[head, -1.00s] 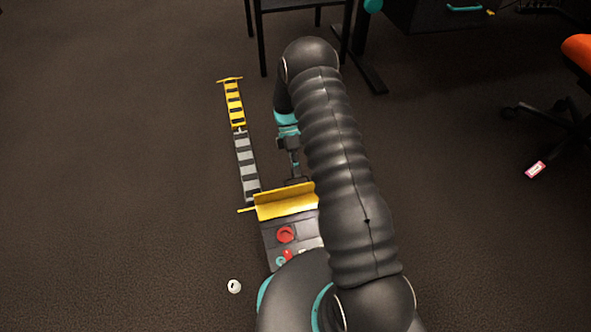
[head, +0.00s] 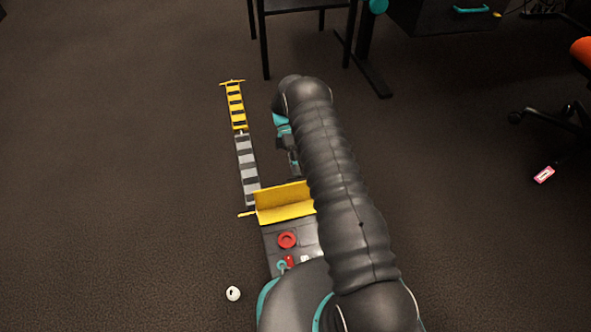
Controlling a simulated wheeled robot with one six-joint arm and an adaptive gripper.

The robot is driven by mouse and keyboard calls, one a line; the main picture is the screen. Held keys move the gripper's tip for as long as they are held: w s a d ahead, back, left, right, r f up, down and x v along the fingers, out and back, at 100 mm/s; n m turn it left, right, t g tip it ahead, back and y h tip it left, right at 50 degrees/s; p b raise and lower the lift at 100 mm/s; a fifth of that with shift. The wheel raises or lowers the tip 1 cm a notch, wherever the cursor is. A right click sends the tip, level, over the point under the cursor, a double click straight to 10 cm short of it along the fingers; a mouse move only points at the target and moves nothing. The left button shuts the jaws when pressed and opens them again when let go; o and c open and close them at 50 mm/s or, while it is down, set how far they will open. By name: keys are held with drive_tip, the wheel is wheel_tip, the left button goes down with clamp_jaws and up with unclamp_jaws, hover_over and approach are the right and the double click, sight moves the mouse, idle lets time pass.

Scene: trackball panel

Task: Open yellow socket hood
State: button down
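A dark panel (head: 270,244) lies on the floor below the middle of the head view, partly hidden by my arm. A yellow folded plate (head: 284,203), which looks like the hood, spans its far end. Its right end is hidden behind my arm, and I cannot tell whether it is open. My gripper (head: 295,170) points down just beyond the plate, partly behind my arm. Its fingertips are too small and covered to read, and I cannot tell whether it touches the plate. A red ring-shaped part (head: 287,240) sits on the panel, with smaller red and teal parts nearer me.
A yellow and grey striped strip (head: 241,140) runs away from the panel's left corner. A small white ball (head: 233,293) lies left of the panel. A dark chair or table frame (head: 305,35) stands behind. An orange chair (head: 581,55) is at right. The left floor is clear.

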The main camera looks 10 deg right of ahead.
drive_tip(key=shift+x, duration=0.95)
drive_tip(key=c, duration=1.2)
unclamp_jaws()
drive_tip(key=shift+w+f, duration=0.1)
drive_tip(key=shift+f, duration=0.15)
drive_tip(key=shift+c, duration=0.2)
drive_tip(key=shift+w+r, duration=0.1)
drive_tip(key=shift+r, duration=0.1)
drive_tip(key=shift+w+r, duration=0.1)
drive_tip(key=v, duration=0.7)
drive_tip(key=shift+w, duration=0.2)
